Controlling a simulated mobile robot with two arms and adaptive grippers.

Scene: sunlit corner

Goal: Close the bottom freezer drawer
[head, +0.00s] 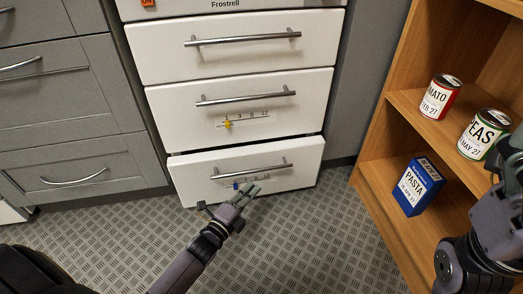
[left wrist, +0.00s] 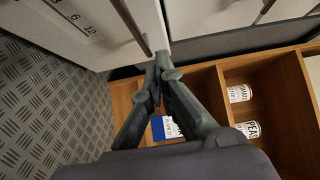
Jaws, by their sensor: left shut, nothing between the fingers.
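The white bottom freezer drawer (head: 190,175) is the lowest front of the freezer. It stands out a little from the fronts above, with a dark gap over its top edge. It has a metal bar handle (head: 252,172) and a scale with a blue slider (head: 236,186). My left gripper (head: 248,192) is shut and empty, low in front of this drawer, below the handle. In the left wrist view its fingertips (left wrist: 162,62) are close to a white drawer front's edge; I cannot tell whether they touch. My right gripper (head: 514,165) shows only partly at the right edge.
Two more white drawers (head: 235,50) above look flush. Grey cabinets (head: 70,100) stand at the left. At the right is a wooden shelf (head: 385,175) with a tomato can (head: 440,97), a peas can (head: 484,134) and a blue pasta box (head: 418,186). The floor in front is clear.

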